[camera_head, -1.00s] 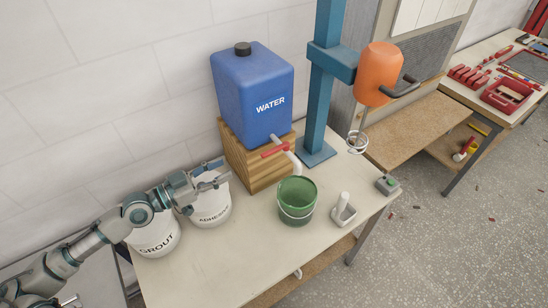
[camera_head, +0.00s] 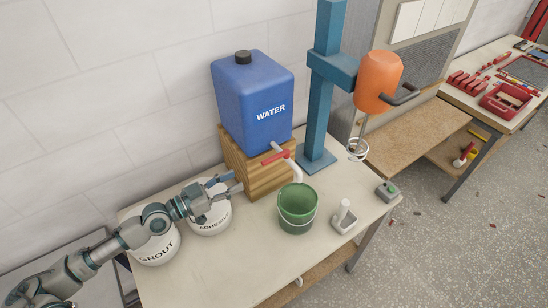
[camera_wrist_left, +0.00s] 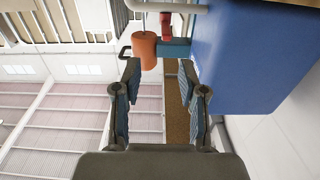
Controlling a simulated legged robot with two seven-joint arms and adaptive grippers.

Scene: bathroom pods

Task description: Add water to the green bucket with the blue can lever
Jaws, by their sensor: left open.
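The blue water can (camera_head: 252,100) stands on a wooden block at the back of the table, and its side fills the right of the left wrist view (camera_wrist_left: 245,60). Its red lever (camera_head: 275,157) sits on a pale spout that bends down beside the green bucket (camera_head: 297,208). The bucket stands upright on the table; its contents are not clear. My left gripper (camera_head: 232,182) is open and empty, above the adhesive bucket and left of the wooden block, apart from the lever. In the left wrist view the red lever (camera_wrist_left: 166,25) shows beyond the open fingers (camera_wrist_left: 157,88). My right gripper is not seen.
White grout (camera_head: 155,246) and adhesive (camera_head: 212,219) buckets stand at the table's left, under my left arm. The wooden block (camera_head: 262,176) is close to my left gripper. An orange mixer (camera_head: 378,82) hangs on a blue post. A white-handled tool (camera_head: 344,218) stands right of the green bucket.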

